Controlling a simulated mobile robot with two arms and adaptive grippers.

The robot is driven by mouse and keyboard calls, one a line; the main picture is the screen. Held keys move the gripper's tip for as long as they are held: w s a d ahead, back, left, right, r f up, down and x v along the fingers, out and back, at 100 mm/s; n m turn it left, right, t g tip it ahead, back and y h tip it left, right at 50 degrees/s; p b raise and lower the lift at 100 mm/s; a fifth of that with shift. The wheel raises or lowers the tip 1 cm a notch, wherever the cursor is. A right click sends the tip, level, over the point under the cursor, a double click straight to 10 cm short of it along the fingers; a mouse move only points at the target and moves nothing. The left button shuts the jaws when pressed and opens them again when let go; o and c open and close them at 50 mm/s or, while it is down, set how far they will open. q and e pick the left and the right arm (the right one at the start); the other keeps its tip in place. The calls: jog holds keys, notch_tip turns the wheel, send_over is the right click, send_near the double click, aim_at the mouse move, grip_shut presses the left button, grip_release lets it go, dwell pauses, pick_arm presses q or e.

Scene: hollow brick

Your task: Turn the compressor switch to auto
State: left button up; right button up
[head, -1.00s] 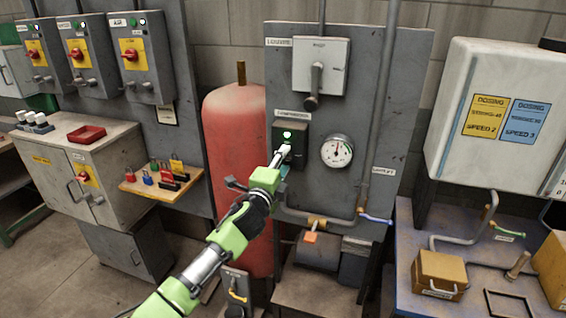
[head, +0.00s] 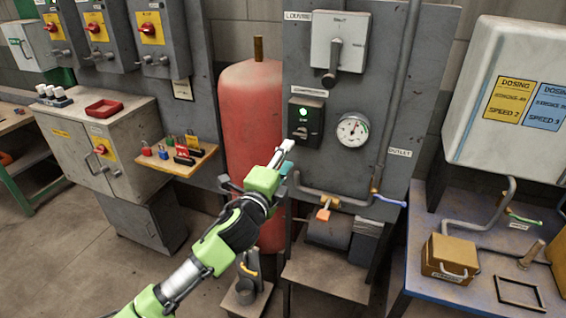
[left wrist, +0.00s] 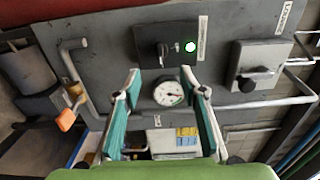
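The compressor switch (head: 305,122) is a small dark box on the grey panel, with a lit green lamp and a small dark knob below it. The knob's exact setting is too small to read. In the left wrist view the switch box (left wrist: 150,36) is at top centre, its knob beyond the fingertips and its lamp lit. My left gripper (head: 286,153) is below and left of the box in the head view, apart from it. In the left wrist view its two teal-padded fingers (left wrist: 162,86) are spread with nothing between them. My right gripper is not in view.
A round gauge (head: 352,130) is right of the switch, and the louvre switch (head: 338,42) with its lever is above. A red tank (head: 252,115) stands left of the panel. Pipes and an orange-handled valve (head: 323,213) are below.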

pick_arm(q)
jog(key=shift+v, duration=0.95)
jog(key=s+a+f+n+g+y+b, duration=0.1)
jog(key=s+a+f+n+g, duration=0.2)
jog(key=f, duration=1.1)
jog(key=s+a+f+n+g+y+b, duration=0.1)
jog(key=s+a+f+n+y, duration=0.2)
jog(key=f, duration=1)
jog(key=s+a+f+n+g+b, duration=0.1)
jog(key=s+a+f+n+g, duration=0.3)
jog(key=f, duration=1)
jog(key=s+a+f+n+g+y+b, duration=0.1)
jog(key=s+a+f+n, duration=0.15)
jog(key=s+f, duration=0.55)
jog(key=s+a+f+n+g, duration=0.1)
jog(key=s+a+f, duration=0.2)
jog(key=s+f, duration=0.55)
jog(key=s+a+f+n+g, duration=0.1)
jog(key=s+f+n+g, duration=0.1)
jog(key=s+f, duration=0.4)
jog(key=s+a+f+n+g+b, duration=0.1)
jog(key=s+f, duration=0.5)
jog(key=s, duration=1.1)
jog(key=s+a+f+n+g+b, duration=0.1)
jog(key=s+a+f+n+g, duration=0.1)
jog(key=s+f, duration=0.4)
jog(key=s+n+g, duration=0.1)
jog(key=s, duration=0.4)
jog(key=shift+y, duration=0.3)
